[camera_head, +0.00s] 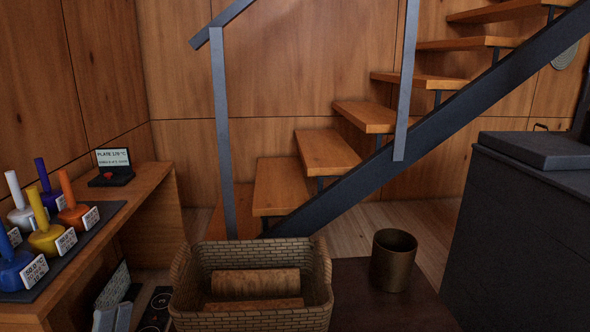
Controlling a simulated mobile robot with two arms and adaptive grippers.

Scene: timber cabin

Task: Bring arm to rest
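Neither of my grippers can be made out in the head view. A grey piece (113,295) and a black piece with round marks (155,308) show at the bottom edge, left of the basket. I cannot tell whether they belong to my arm. A woven basket (322,285) stands at the bottom middle and holds split logs (255,282). A brown cylindrical pot (393,262) stands upright to its right on a dark brown surface (375,312).
A wooden bench (150,195) on the left bears several coloured weights with tags on a dark mat (75,238), and a small display (113,168). An open wooden staircase (320,152) with a dark stringer rises behind. A black stove-like block (530,230) stands at right.

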